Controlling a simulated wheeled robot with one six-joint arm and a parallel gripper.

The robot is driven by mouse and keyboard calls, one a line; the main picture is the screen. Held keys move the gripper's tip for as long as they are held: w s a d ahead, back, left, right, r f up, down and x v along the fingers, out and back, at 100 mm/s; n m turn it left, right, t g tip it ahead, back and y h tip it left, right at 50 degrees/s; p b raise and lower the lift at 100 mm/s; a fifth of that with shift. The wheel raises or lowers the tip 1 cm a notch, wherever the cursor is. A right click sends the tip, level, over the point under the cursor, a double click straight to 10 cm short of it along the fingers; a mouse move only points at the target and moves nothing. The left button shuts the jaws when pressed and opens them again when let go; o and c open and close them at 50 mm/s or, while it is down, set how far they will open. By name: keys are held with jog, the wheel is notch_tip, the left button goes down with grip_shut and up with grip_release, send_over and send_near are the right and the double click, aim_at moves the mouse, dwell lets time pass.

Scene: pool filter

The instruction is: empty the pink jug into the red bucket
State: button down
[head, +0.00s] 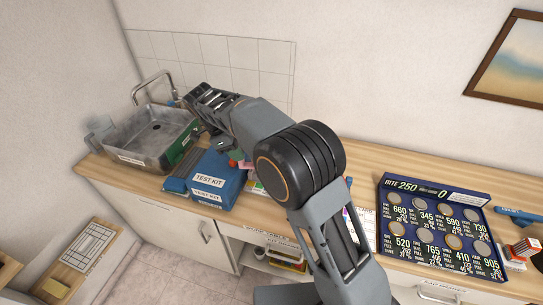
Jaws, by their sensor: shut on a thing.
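My gripper (192,115) is at the far end of my arm, at the right rim of the sink. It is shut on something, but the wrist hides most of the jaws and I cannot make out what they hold. I cannot identify a pink jug; only a small pink item (246,166) shows on the counter beside my arm, too small to name. No red bucket is visible.
The metal sink (152,133) with its tap (158,78) is at the left. A blue test kit box (213,180) stands right of it. A dark board with round tokens (437,229) lies on the right counter. Bare wood lies behind my arm.

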jog(key=shift+r, duration=0.1)
jog(key=a+r, duration=0.4)
jog(key=a, duration=0.2)
jog(key=shift+w, duration=0.2)
jog(key=shift+d, duration=0.1)
dwell(0.5)
